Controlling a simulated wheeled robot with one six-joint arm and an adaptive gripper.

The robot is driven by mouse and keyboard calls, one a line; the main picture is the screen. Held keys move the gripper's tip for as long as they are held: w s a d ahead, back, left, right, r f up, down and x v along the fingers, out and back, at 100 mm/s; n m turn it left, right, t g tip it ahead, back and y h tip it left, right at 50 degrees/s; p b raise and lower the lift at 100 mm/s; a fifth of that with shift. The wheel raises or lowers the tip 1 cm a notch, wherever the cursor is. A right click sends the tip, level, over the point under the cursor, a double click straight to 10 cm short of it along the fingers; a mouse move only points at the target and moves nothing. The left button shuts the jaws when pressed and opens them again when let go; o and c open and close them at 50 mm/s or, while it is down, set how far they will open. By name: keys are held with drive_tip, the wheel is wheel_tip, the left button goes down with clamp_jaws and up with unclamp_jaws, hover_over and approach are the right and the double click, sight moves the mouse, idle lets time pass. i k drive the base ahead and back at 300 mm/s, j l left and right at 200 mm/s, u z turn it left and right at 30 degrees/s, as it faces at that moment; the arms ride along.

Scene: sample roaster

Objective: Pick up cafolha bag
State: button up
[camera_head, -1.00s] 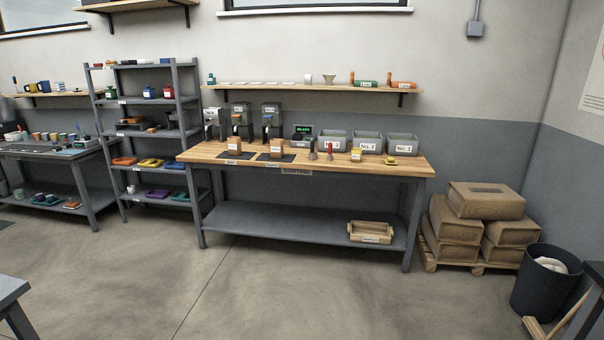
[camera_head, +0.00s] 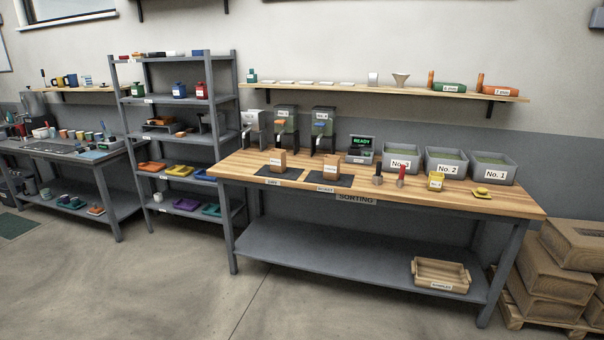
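My gripper is not in view.
The wooden-topped sorting bench (camera_head: 400,201) also holds dispensers, a display reading READY (camera_head: 361,149) and grey numbered bins (camera_head: 445,162). A shelf rack (camera_head: 140,184) stands left, stacked sacks (camera_head: 562,262) right. The floor (camera_head: 330,310) in front is clear.

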sight(331, 164)
drive_tip(key=i+l, duration=0.1)
drive_tip(key=i, duration=1.75)
drive_tip(key=j+u, duration=0.05)
drive_tip(key=j, duration=0.05)
